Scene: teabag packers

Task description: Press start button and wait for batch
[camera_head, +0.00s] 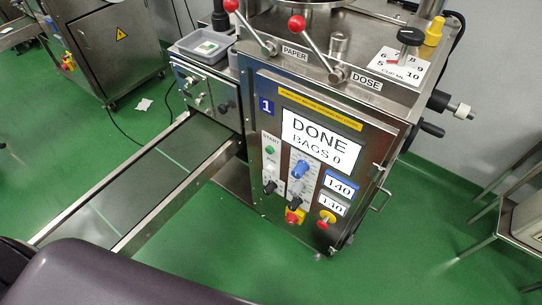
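A steel teabag packer (262,190) marked "1" stands in the middle of the head view. Its screen (318,144) reads "DONE" and "BAGS 0". The green start button (270,150) sits left of the screen's lower part, under a "START" label. Below it are a selector switch and a black knob (270,187). A blue knob (299,169) and two displays reading 140 (341,186) and 130 (333,208) are to the right. Neither of my grippers is in view.
Two red-balled levers stand on top, near the labels "PAPER" (294,53) and "DOSE" (366,81). A conveyor (150,185) runs from the packer to the lower left, with no bags visible on it. Another machine (110,45) stands at upper left.

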